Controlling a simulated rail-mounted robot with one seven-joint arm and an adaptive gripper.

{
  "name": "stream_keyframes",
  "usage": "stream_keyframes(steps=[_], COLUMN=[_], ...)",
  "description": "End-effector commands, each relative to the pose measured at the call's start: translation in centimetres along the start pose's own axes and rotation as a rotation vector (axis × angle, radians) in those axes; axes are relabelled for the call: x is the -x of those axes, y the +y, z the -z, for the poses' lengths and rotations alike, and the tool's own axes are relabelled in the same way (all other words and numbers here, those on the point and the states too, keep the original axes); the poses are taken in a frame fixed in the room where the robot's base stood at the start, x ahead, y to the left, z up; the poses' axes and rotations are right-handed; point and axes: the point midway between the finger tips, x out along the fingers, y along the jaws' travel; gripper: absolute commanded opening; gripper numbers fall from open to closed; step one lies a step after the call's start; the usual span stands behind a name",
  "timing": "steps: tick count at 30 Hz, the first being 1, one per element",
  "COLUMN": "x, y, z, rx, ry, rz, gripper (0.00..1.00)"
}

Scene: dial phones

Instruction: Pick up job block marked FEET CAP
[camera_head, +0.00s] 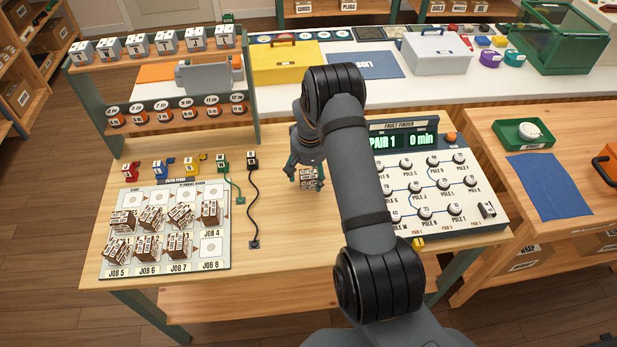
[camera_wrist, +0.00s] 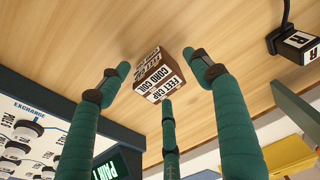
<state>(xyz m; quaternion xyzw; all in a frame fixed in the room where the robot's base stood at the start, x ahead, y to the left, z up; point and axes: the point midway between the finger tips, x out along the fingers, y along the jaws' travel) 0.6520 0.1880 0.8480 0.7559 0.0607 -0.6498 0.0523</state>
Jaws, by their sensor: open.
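A brown block with white labels reading FEET CAP and CORD COIL (camera_wrist: 158,76) stands on the wooden table, and more labels show on its other face. It also shows in the head view (camera_head: 309,180), right of the planning board. My gripper (camera_head: 306,176) is over the block with its fingers pointing down. In the wrist view my gripper's three green fingers (camera_wrist: 159,75) are spread around the block, with visible gaps between fingertips and block. Several similar brown blocks (camera_head: 152,216) sit on the planning board (camera_head: 213,268); their labels are too small to read.
The fault finder panel (camera_head: 430,195) stands close to the right of my gripper. A black lead (camera_head: 255,205) with plugs lies left of the block, beside a green lead (camera_head: 238,188). A rack (camera_head: 85,110) rises at the back left. Table in front of the block is clear.

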Motion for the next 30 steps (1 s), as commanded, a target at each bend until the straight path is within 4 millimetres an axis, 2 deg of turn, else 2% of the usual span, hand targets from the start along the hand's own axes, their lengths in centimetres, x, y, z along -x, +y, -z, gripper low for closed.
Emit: stream_keyframes(steps=[2,26,30], x=[0.0,0.02,0.03], y=[0.02,0.0,0.0], z=[0.0,-0.01,0.01], rx=[0.0,0.0,0.0], ry=[0.0,0.0,0.0], rz=[0.0,0.0,0.0], gripper=[0.64,0.17,0.17])
